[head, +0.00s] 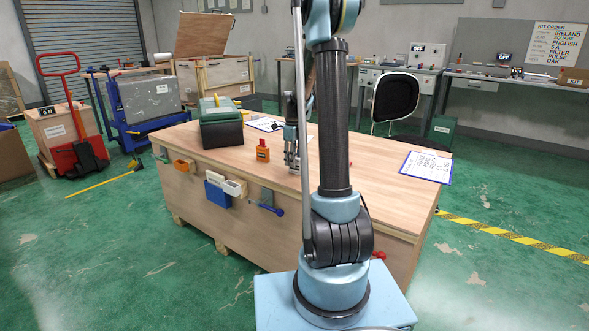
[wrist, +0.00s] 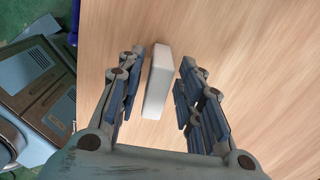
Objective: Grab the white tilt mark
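The white tilt mark (wrist: 157,80) is a small white block on the wooden crate top in the wrist view. My gripper is open and points down at the surface. In the head view my gripper (head: 292,160) is low over the crate top, beside an orange bottle. The white block cannot be made out in the head view.
The orange bottle (head: 263,150) and a dark green box (head: 221,127) stand to the left on the wooden crate (head: 345,150). A clipboard (head: 427,166) lies at the right end. Small bins (head: 235,187) hang on the crate's front side.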

